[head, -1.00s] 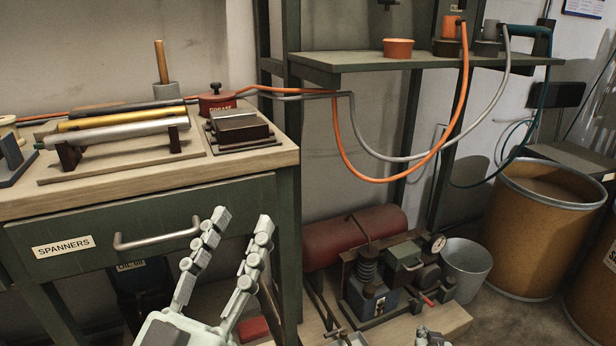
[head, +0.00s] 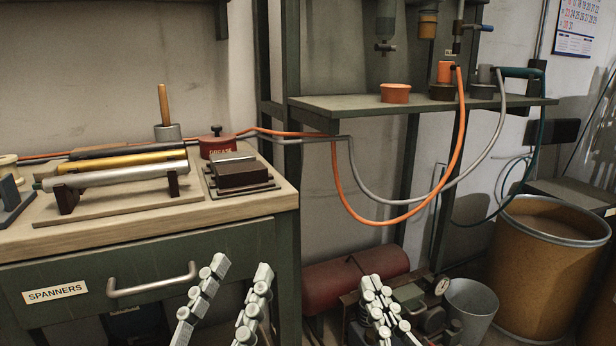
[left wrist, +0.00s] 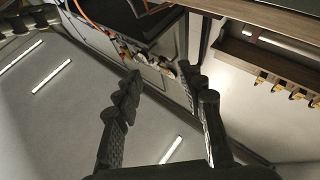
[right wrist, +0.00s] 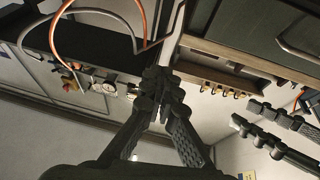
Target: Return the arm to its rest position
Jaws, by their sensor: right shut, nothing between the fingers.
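My left gripper (head: 241,268) is open and empty, in front of the bench's drawer in the head view. Its two fingers stand well apart in the left wrist view (left wrist: 161,76). My right gripper (head: 372,284) is shut and empty, at the bottom middle of the head view in front of the red tank and compressor. Its fingertips meet in the right wrist view (right wrist: 161,82). The left gripper's fingers also show at the right of the right wrist view (right wrist: 258,116). Most of both arms is out of the head view.
The bench (head: 90,236) carries a silver tube (head: 115,172), a red grease pot (head: 217,145) and a dark block (head: 240,174). Its drawer handle (head: 150,282) juts out near my left gripper. Orange hose (head: 400,217) hangs below the shelf (head: 340,112). A brown drum (head: 540,275) stands right.

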